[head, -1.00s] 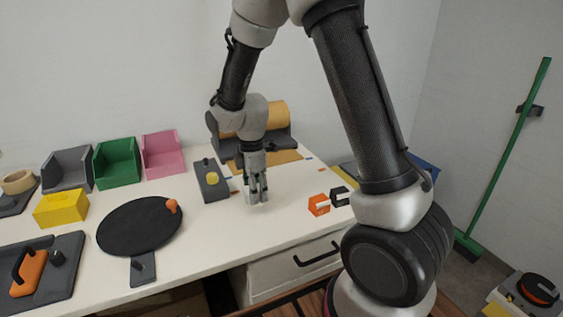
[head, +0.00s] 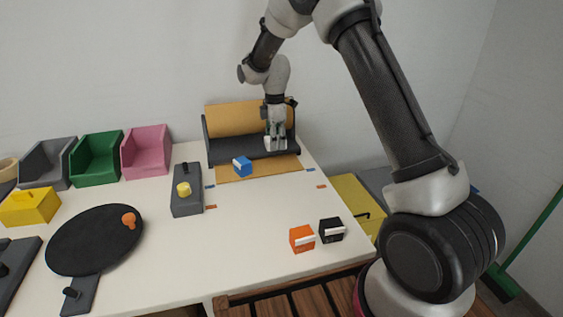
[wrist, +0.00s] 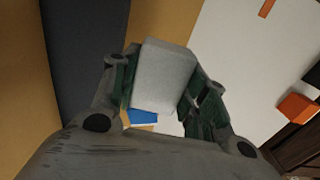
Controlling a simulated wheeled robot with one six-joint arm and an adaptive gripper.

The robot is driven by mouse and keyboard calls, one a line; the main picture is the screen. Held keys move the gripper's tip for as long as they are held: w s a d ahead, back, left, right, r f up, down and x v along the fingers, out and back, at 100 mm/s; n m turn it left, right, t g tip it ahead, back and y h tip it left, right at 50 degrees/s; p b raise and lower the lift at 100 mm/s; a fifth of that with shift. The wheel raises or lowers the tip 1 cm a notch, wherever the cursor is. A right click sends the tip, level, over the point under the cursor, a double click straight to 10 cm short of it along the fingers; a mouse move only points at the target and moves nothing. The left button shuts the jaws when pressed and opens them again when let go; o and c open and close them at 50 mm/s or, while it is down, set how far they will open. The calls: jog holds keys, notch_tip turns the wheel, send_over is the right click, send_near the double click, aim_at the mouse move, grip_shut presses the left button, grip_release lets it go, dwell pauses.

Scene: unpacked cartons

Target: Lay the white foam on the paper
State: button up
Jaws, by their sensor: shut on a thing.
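My gripper (head: 275,143) is shut on the white foam, a pale block that fills the space between the fingers in the wrist view (wrist: 165,76). In the head view the foam is small and mostly covered by the fingers. The paper (head: 270,168) is a brown sheet lying on the white table in front of a dark roll holder; it also shows in the wrist view (wrist: 150,20). My gripper is raised near the right part of the paper, in front of the holder. The exact height is hard to tell.
The dark holder (head: 225,152) with a brown roll (head: 235,118) stands right behind. A grey board with a yellow knob (head: 184,189) is to the left. Orange (head: 301,240) and black (head: 331,231) blocks stand near the front edge.

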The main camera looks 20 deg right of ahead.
aim_at(276, 167)
notch_tip(276, 167, down, 8)
jog(key=shift+f, duration=0.1)
jog(key=shift+f, duration=0.15)
jog(key=o, duration=0.8)
jog(key=shift+c, duration=0.2)
